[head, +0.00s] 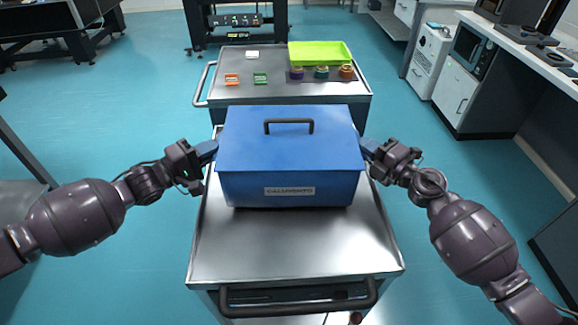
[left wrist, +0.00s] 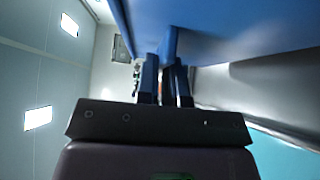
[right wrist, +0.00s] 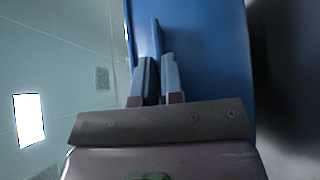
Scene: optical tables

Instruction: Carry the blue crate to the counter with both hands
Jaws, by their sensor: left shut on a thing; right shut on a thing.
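The blue crate (head: 290,150) has a closed lid with a dark handle on top and a label on its front. It is over the near metal cart (head: 290,245); I cannot tell whether it rests on it or is slightly raised. My left gripper (head: 207,150) is shut on the crate's left side handle, and the blue handle shows between its fingers in the left wrist view (left wrist: 165,85). My right gripper (head: 372,150) is shut on the crate's right side handle, also seen in the right wrist view (right wrist: 157,75). The counter (head: 530,50) is at the far right.
A second cart (head: 265,92) stands just behind, holding a green tray (head: 320,53), several small coloured items and a white piece. A white cabinet (head: 428,60) and a microwave (head: 473,48) are at the right. Open teal floor (head: 420,130) lies between the carts and the counter.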

